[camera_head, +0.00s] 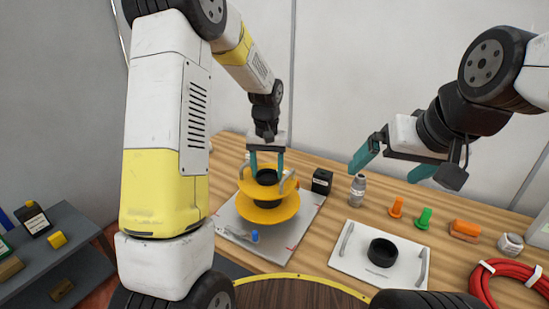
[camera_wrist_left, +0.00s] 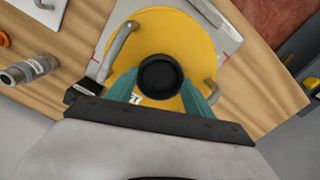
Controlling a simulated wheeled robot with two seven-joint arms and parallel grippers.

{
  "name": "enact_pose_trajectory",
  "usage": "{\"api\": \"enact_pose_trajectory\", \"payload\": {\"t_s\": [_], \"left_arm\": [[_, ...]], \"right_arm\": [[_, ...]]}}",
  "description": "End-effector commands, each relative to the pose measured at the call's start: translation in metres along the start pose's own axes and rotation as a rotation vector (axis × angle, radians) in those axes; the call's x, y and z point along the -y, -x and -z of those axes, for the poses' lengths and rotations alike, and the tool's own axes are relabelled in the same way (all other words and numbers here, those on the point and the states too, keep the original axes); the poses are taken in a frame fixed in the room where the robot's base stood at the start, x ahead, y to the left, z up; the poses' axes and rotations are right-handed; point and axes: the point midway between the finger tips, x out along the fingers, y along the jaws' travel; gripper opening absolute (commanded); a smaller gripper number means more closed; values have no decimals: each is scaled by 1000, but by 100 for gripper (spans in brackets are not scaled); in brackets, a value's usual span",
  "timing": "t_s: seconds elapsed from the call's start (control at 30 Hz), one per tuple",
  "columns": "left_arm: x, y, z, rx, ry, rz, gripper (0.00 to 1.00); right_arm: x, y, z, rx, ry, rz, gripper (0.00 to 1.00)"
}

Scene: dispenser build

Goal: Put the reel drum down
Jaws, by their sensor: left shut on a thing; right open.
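The reel drum (camera_head: 268,214) is yellow, with two round flanges, a black hub and grey bent handles. In the head view it is upright over a pale grey board (camera_head: 237,229). I cannot tell whether its underside touches the board. My left gripper (camera_head: 266,164) points down at the drum's top and is shut on it, with the teal fingers either side of the black hub. The left wrist view shows the drum (camera_wrist_left: 168,34) from above between the fingers (camera_wrist_left: 160,94). My right gripper (camera_head: 394,169) is open and empty, above the table to the right.
A blue peg (camera_head: 255,237) is at the board's front. A white plate (camera_head: 352,262) with handles and a black ring (camera_head: 383,252) lies to the right. Behind are a black box (camera_head: 322,181) and grey bottle (camera_head: 357,190). A red cable coil (camera_head: 484,283) lies far right.

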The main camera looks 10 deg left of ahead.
Motion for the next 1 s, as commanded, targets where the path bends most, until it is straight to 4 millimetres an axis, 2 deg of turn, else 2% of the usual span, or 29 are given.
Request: {"api": "enact_pose_trajectory", "payload": {"t_s": [0.17,0.4,0.8,0.83,0.93,1.0], "left_arm": [[0,-8,1,-3,0,0,0],[0,-37,0,-2,1,-1,0],[0,-42,1,-3,0,-1,0],[0,-43,0,0,0,0,62],[0,-43,0,0,0,0,82],[0,-43,0,0,0,0,82]], "right_arm": [[0,0,0,0,0,0,98],[0,0,0,0,0,0,98],[0,0,0,0,0,0,98],[0,0,0,0,0,0,98],[0,0,0,0,0,0,98],[0,0,0,0,0,0,98]]}}
